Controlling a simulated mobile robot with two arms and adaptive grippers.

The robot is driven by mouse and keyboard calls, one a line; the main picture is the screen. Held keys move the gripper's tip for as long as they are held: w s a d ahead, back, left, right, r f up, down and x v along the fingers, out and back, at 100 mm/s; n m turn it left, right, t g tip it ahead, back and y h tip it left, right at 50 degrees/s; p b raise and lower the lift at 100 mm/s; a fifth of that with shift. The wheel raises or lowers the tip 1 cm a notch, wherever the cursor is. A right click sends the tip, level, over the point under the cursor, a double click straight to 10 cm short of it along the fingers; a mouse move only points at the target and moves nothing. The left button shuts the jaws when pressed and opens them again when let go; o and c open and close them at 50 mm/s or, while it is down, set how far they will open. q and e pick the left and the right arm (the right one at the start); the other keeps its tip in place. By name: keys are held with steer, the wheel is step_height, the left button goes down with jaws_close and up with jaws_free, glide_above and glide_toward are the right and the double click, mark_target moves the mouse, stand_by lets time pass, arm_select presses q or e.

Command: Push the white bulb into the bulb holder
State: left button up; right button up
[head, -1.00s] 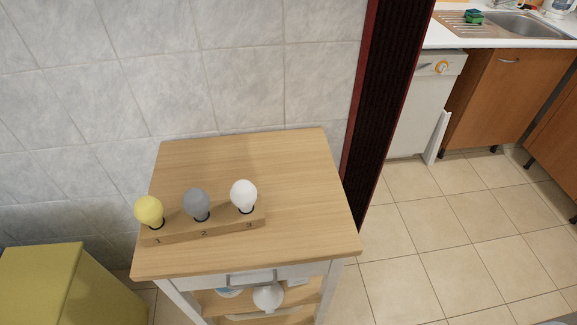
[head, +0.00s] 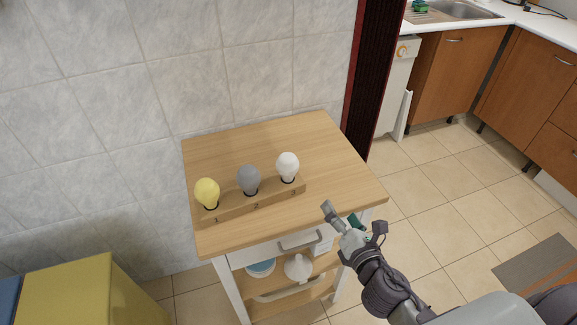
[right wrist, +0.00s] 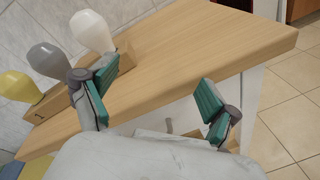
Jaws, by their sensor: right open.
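The white bulb (head: 288,165) stands upright in the right-hand place, marked 3, of the wooden bulb holder (head: 262,203) on the small table. A grey bulb (head: 248,179) stands in the middle place and a yellow bulb (head: 207,191) in the left one. My right gripper (head: 344,216) is open and empty at the table's front right edge, apart from the bulbs. In the right wrist view its green-padded fingers (right wrist: 152,100) are spread wide, with the white bulb (right wrist: 92,31) beyond the left finger. How deep the white bulb sits is hard to tell. My left gripper is not in view.
The wooden tabletop (head: 335,160) is clear behind and right of the holder. A drawer handle (head: 300,240) and lower shelves with dishes are below. A yellow cabinet (head: 75,295) stands at left, and a tiled wall (head: 180,70) is behind.

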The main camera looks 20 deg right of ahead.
mark_target(294, 172)
steer(key=a+r+n+t+y, duration=0.1)
steer(key=a+r+n+y, duration=0.45)
steer(key=n, duration=0.65)
steer(key=p+x, duration=0.3)
steer(key=x, duration=0.5)
steer(key=shift+w+d+f, duration=0.1)
steer(key=shift+w, duration=0.1)
steer(key=x, duration=0.2)
steer(key=p+x, duration=0.1)
steer(key=x, duration=0.2)
steer(key=shift+d, duration=0.25)
steer(key=shift+w, duration=0.3)
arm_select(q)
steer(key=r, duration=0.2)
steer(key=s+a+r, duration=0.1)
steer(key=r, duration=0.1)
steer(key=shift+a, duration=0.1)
arm_select(e)
steer(key=shift+s, duration=0.1)
steer(key=shift+c, duration=0.2)
steer(key=c, duration=1.2)
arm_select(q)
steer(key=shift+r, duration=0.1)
arm_select(e)
steer(key=shift+o, duration=0.2)
